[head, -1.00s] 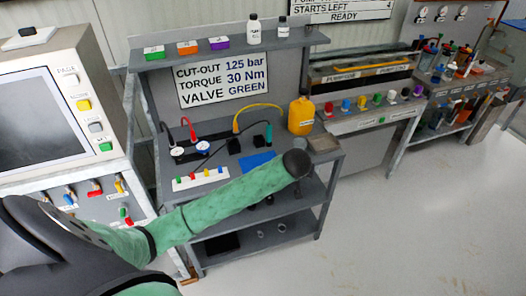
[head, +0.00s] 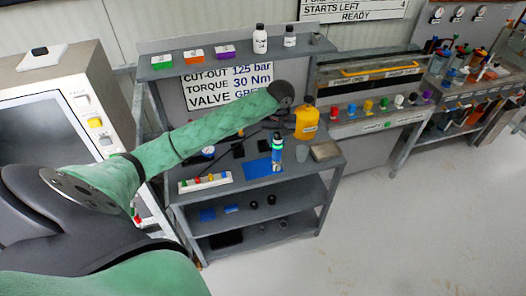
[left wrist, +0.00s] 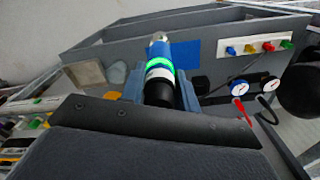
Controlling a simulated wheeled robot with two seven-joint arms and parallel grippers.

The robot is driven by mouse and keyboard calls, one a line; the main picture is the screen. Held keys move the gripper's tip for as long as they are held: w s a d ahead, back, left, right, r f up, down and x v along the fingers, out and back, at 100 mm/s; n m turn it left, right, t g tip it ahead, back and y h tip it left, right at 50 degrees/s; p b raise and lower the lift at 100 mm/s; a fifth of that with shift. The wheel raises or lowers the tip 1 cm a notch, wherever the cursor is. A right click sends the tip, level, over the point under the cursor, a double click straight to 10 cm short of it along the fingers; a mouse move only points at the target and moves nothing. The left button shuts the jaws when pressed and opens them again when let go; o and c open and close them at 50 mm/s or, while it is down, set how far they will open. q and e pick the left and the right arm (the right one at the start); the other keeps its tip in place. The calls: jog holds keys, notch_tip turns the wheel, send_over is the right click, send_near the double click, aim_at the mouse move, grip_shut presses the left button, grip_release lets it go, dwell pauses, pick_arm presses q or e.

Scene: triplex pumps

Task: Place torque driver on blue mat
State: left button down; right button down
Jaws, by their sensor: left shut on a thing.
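The torque driver has a blue body, a glowing green ring, a white band and a black end. In the head view the driver (head: 277,153) hangs roughly upright over the bench, next to the right part of the blue mat (head: 258,169). My left gripper (head: 279,133) is above it, partly hidden by the wrist. In the left wrist view the gripper (left wrist: 160,92) is shut on the black part of the driver (left wrist: 158,66), with the silver tip pointing away. The mat (left wrist: 187,52) shows just right of the driver there. Whether the tip touches anything is unclear. My right gripper is out of view.
A yellow container (head: 307,122) stands close right of the driver. A grey plate (head: 325,151) lies at the bench's right end. A white strip with coloured knobs (head: 204,182) lies left of the mat. Gauges with hoses (left wrist: 240,89) stand behind it.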

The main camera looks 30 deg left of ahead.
pick_arm(q)
jog(key=w+a+f, duration=0.4)
jog(key=a+f, duration=0.5)
jog(key=f, duration=0.1)
jog(key=c, duration=1)
grip_release()
jog(key=shift+s, duration=0.1)
jog(key=shift+c, duration=0.2)
jog(key=shift+a+r, duration=0.1)
